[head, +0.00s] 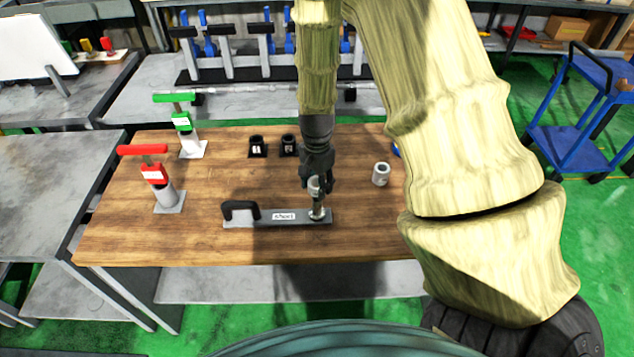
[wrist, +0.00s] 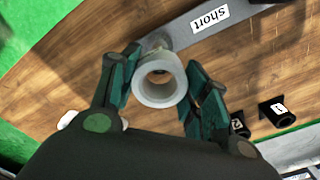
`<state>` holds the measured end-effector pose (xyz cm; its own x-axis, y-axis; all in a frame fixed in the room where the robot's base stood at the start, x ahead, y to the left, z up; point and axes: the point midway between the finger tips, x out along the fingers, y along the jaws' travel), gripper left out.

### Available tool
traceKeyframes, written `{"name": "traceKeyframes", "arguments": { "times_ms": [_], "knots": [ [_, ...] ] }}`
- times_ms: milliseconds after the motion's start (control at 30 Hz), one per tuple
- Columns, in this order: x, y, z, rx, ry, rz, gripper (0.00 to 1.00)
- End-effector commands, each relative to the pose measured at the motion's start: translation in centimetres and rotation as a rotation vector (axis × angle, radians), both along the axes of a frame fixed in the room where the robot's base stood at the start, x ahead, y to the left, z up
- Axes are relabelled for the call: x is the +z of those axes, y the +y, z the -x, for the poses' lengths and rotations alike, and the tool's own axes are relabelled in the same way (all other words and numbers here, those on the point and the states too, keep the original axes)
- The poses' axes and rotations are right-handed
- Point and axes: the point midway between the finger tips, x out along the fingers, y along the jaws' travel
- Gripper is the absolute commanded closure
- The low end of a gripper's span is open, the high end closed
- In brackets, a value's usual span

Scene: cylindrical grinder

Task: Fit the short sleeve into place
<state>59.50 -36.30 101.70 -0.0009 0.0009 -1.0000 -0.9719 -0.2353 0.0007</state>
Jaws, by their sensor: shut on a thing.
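My gripper (head: 317,182) points down over the right end of the fixture marked "short" (head: 268,218). It is shut on a pale grey sleeve (wrist: 160,82), an open-ended ring between the two fingers in the wrist view. The sleeve shows only partly between the fingers in the head view. Below it stands a metal post (head: 318,209) on the fixture's right end. The sleeve appears lined up with the post; I cannot tell whether it is around the post or just above it.
Another grey sleeve (head: 381,175) stands to the right on the wooden table (head: 225,180). Two black numbered holders (head: 257,147) (head: 289,146) stand behind. A red-handled clamp (head: 165,188) and a green-handled clamp (head: 188,138) stand at the left. The table's front left is clear.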

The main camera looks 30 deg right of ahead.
Motion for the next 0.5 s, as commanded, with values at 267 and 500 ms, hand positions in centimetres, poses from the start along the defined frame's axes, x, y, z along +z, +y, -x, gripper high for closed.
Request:
{"name": "traceKeyframes", "arguments": {
  "times_ms": [267,500],
  "knots": [
    [-0.01,0.00,-0.01,0.000,0.000,0.000,0.83],
    [-0.42,-0.01,-0.01,0.000,0.000,0.000,0.83]
  ]
}}
